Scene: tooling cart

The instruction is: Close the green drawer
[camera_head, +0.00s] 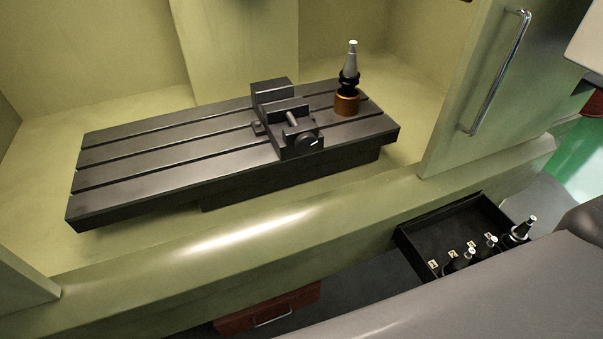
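No green drawer can be clearly made out. A bright green surface (588,165) shows at the right edge, and I cannot tell what it belongs to. An open black tray (425,235) holds several tool holders (490,243) at the lower right. I cannot tell whether this tray is part of a drawer. A red-brown drawer front (240,321) with a metal handle (272,318) shows at the bottom, partly hidden below the machine's edge. Neither of my grippers is in view.
A pale green machine enclosure (230,240) fills most of the view. Inside is a slotted dark table (180,150) with a vise (287,125) and a tool holder on an orange-brown base (347,102). The enclosure door (475,90) with a long handle (503,70) is at right.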

